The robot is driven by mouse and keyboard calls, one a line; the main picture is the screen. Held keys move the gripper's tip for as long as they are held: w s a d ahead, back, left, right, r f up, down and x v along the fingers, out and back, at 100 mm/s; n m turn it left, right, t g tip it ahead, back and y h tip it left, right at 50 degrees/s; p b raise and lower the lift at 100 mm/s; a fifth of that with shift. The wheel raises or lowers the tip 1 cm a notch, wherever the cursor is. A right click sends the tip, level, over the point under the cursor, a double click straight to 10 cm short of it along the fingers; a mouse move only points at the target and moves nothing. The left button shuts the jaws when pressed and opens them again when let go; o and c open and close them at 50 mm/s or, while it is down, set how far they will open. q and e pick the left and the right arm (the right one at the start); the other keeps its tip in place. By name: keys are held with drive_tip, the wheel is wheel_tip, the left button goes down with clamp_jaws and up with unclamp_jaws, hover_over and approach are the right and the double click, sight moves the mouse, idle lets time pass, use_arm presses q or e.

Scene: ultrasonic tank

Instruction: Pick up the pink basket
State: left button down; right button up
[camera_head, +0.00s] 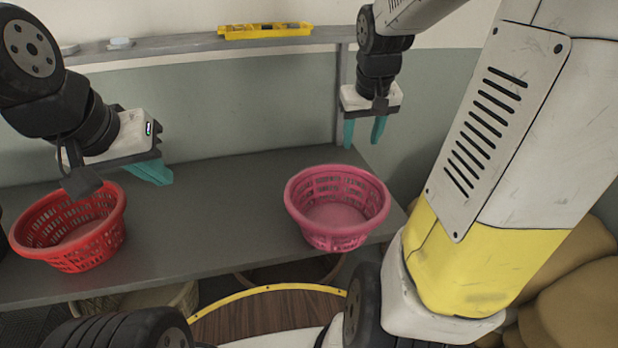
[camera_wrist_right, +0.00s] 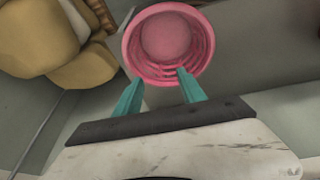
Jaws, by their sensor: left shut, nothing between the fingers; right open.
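The pink basket (camera_head: 337,232) stands upright and empty on the grey table (camera_head: 215,215), near its right front edge. My right gripper (camera_head: 363,146) is open and empty. It points down, above and behind the pink basket's far rim, and does not touch it. In the right wrist view the pink basket (camera_wrist_right: 139,72) lies beyond the open teal fingertips (camera_wrist_right: 154,82), with its near rim showing between them. My left gripper (camera_head: 165,183) is shut and empty, above the table by the red basket.
A red basket (camera_head: 112,243) stands at the table's left. A shelf (camera_head: 180,47) at the back holds a yellow level (camera_head: 265,30). Brown sacks (camera_head: 578,275) lie at the lower right. The table between the baskets is clear.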

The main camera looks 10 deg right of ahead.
drive_tip(key=w+d+f+g, duration=0.1)
drive_tip(key=w+d+f, duration=0.5)
drive_tip(key=f, duration=0.1)
drive_tip(key=g, duration=0.1)
approach(385, 188)
drive_tip(key=shift+w+a+f+m+y, duration=0.2)
drive_tip(key=shift+f+m+y, duration=0.1)
drive_tip(key=shift+m, duration=0.1)
drive_tip(key=f, duration=0.5)
drive_tip(key=w+d+f, duration=0.1)
drive_tip(key=f, duration=0.2)
drive_tip(key=shift+f, duration=0.2)
clamp_jaws()
